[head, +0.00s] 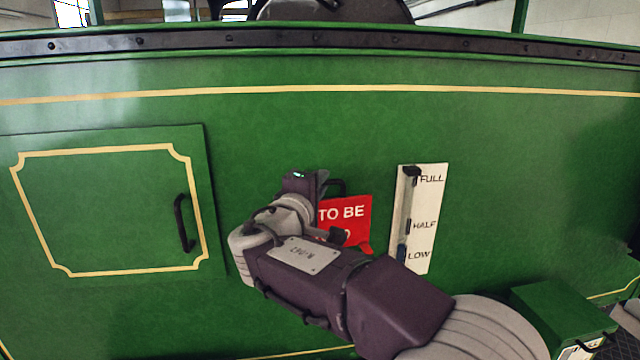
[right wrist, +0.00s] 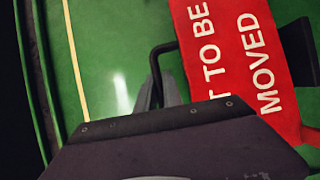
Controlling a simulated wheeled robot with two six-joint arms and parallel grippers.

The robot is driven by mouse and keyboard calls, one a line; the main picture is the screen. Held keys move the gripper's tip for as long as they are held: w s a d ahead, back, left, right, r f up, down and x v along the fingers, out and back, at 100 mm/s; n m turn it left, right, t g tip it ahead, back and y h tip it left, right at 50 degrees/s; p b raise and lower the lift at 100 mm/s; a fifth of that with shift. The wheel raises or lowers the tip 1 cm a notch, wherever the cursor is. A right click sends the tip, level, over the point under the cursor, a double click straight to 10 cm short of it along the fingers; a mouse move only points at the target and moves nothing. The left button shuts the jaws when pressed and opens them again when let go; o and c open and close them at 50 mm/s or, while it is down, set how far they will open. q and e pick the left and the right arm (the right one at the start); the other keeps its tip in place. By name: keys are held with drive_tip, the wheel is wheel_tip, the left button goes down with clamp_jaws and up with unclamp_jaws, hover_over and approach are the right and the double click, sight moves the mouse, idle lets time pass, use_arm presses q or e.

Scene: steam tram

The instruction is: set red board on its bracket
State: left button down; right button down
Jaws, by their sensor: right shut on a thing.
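The red board (head: 352,209) with white lettering hangs close to the green side panel, behind my right arm in the head view. It fills the right part of the right wrist view (right wrist: 220,45). My right gripper (right wrist: 152,92) is shut on the board's black wire handle (right wrist: 165,46). In the head view the handle shows above the board, and my wrist hides the board's left part. A dark piece (head: 339,237) lies in front of the board's lower part, also at the right edge of the wrist view (right wrist: 300,50); I cannot tell if it is the bracket. My left gripper is out of view.
A white level gauge (head: 428,230) marked FULL, HALF and LOW is just right of the board. A green hatch door (head: 110,205) with a black handle (head: 184,222) is on the left. A green box (head: 562,308) stands at lower right.

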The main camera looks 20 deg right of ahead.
drive_tip(key=shift+f+b, duration=0.35)
drive_tip(key=c, duration=1.4)
unclamp_jaws()
drive_tip(key=b+v, duration=0.3)
drive_tip(key=v, duration=0.6)
drive_tip(key=shift+s, duration=0.1)
